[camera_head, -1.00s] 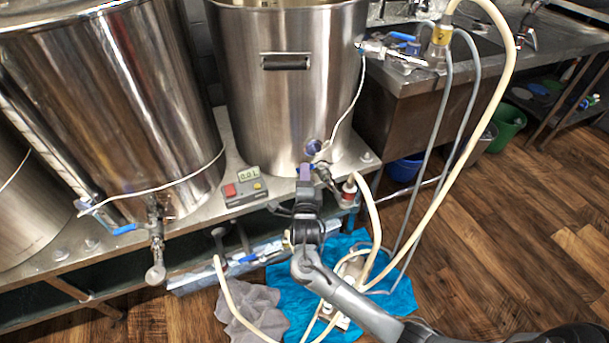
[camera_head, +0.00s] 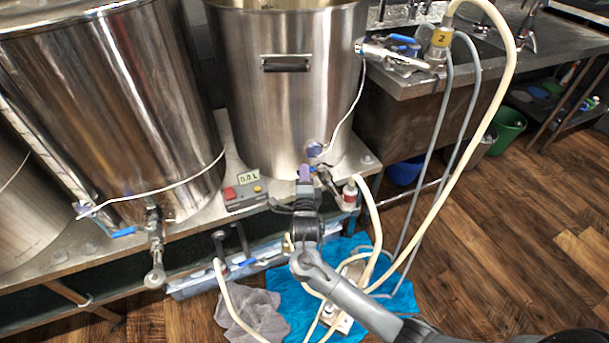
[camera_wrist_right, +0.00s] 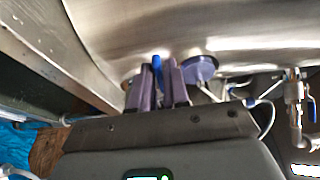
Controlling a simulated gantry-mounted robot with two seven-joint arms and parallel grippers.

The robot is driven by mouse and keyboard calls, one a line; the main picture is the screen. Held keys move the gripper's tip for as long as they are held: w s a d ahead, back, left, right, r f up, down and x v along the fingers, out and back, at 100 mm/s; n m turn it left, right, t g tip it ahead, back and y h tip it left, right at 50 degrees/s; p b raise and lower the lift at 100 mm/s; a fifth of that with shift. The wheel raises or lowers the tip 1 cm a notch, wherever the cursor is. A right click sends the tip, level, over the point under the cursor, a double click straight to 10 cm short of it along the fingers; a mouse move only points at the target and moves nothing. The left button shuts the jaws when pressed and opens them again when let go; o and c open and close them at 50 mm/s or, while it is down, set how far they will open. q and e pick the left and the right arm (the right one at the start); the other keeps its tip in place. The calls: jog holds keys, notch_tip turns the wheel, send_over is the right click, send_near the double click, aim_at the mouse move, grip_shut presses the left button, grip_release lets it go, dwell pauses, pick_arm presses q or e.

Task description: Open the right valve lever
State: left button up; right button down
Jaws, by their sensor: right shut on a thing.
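The right valve lever, a blue handle (camera_wrist_right: 157,68), is at the bottom front of the right steel kettle (camera_head: 290,100). My right gripper (camera_head: 305,172) reaches up to it from below. In the right wrist view, the purple fingers of the gripper (camera_wrist_right: 158,82) are shut on the blue lever, which stands between them. In the head view, the gripper hides most of the lever, and a little blue shows beside the fingertips. The valve body is only partly visible just right of the fingers. My left gripper is not in view.
The left kettle (camera_head: 110,110) has its own valve with a blue lever (camera_head: 123,233). A small controller (camera_head: 244,194) with a red button sits on the metal stand left of my gripper. A pale hose (camera_head: 372,240) loops close to the right, over a blue cloth (camera_head: 400,300).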

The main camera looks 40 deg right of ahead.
jog(key=shift+s+n+t+y+p, duration=0.5)
jog(key=shift+n+t+y+p, duration=0.2)
jog(key=shift+y, duration=0.3)
jog(key=shift+s+n+t+y+p, duration=0.55)
jog(key=shift+n+y, duration=0.25)
jog(key=shift+y, duration=0.2)
jog(key=shift+f, duration=0.1)
jog(key=c, duration=1.2)
grip_release()
